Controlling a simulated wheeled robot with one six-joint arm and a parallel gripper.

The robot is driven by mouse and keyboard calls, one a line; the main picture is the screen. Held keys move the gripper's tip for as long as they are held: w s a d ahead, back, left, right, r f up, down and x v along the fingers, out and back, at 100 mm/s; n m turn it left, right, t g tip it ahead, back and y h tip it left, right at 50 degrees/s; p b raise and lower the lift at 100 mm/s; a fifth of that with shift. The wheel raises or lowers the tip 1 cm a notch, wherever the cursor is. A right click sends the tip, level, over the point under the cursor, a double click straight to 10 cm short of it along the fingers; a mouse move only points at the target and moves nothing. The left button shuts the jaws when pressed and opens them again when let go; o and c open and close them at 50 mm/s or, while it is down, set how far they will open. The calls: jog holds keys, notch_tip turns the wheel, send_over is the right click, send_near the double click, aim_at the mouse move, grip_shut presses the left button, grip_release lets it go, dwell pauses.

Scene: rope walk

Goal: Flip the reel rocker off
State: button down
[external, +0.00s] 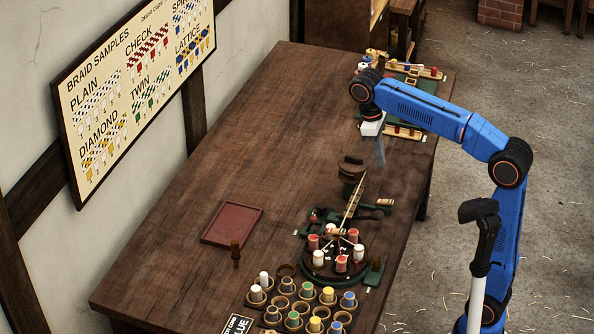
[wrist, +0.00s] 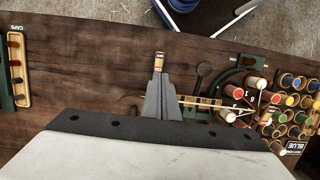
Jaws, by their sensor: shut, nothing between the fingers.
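The reel rocker (external: 385,202) looks like a small cream piece with red marks, near the table's right edge beside the braiding stand. In the wrist view the rocker (wrist: 158,62) shows just beyond my fingertips, with small lettering; which way it is tipped I cannot tell. My gripper (external: 380,162) is shut and empty. It hangs pointing down above the table, farther back than the rocker in the external view. In the wrist view my gripper's closed fingers (wrist: 161,78) line up below the rocker, and I see no clear contact.
The round carrier plate (external: 337,272) with red and white bobbins stands close by. Several bobbin cups (external: 293,318) fill the near end. A caps rack (wrist: 18,70) stands at the far end. A red tray (external: 232,226) lies left; the table's (external: 240,140) left middle is clear.

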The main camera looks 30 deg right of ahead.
aim_at(389, 201)
jog(key=x, duration=1.4)
jog(key=shift+s+d, duration=0.1)
dwell(0.3)
